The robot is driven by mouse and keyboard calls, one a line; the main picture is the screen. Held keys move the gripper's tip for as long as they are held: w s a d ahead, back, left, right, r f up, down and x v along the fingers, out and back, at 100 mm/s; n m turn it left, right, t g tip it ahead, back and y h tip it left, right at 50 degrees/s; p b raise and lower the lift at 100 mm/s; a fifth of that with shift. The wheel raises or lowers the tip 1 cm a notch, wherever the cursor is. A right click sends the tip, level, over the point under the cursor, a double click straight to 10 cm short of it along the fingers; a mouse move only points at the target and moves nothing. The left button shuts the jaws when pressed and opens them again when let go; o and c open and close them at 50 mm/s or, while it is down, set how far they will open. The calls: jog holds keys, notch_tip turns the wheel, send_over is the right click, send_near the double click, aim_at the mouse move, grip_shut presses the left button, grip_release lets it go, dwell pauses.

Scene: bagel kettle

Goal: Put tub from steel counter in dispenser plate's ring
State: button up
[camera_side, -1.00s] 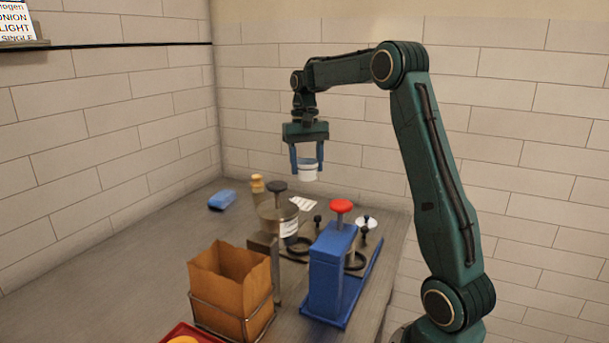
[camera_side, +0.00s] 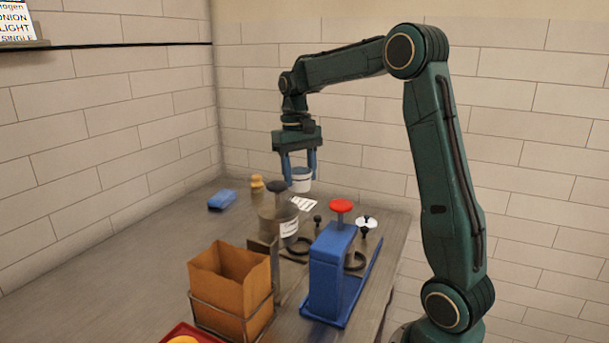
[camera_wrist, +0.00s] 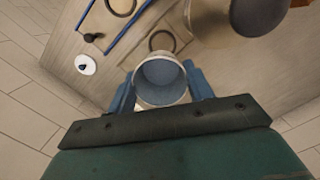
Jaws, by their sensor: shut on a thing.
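My gripper (camera_side: 300,172) is shut on a white tub (camera_side: 301,181) and holds it upright above the back of the steel counter (camera_side: 150,262). In the wrist view the open tub (camera_wrist: 161,80) sits between the blue fingers and looks empty. Behind it there, a dark ring (camera_wrist: 162,40) lies on a plate beside the steel canister. In the side view this ring (camera_side: 299,246) is low between the canister and the blue dispenser (camera_side: 328,270). A second ring (camera_side: 354,261) is on the blue dispenser's base. The tub is apart from both rings.
A steel canister (camera_side: 277,222) with a dark knob stands left of the tub. A red knob (camera_side: 341,206) tops the blue dispenser. A paper bag in a wire holder (camera_side: 231,290) is in front. A blue block (camera_side: 222,200) and a tan bottle (camera_side: 257,188) stand at the back.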

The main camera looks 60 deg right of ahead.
aim_at(297, 188)
notch_tip(297, 188, down, 12)
jog(key=shift+f, duration=0.25)
jog(key=shift+f, duration=0.1)
jog(key=shift+f, duration=2.05)
jog(key=shift+f, duration=0.1)
jog(key=o, duration=0.9)
jog(key=shift+o, duration=0.2)
jog(key=r, duration=0.8)
jog(key=w+r, duration=0.1)
jog(key=r, duration=0.3)
jog(key=shift+w+d+r, duration=0.1)
jog(key=shift+d, duration=0.25)
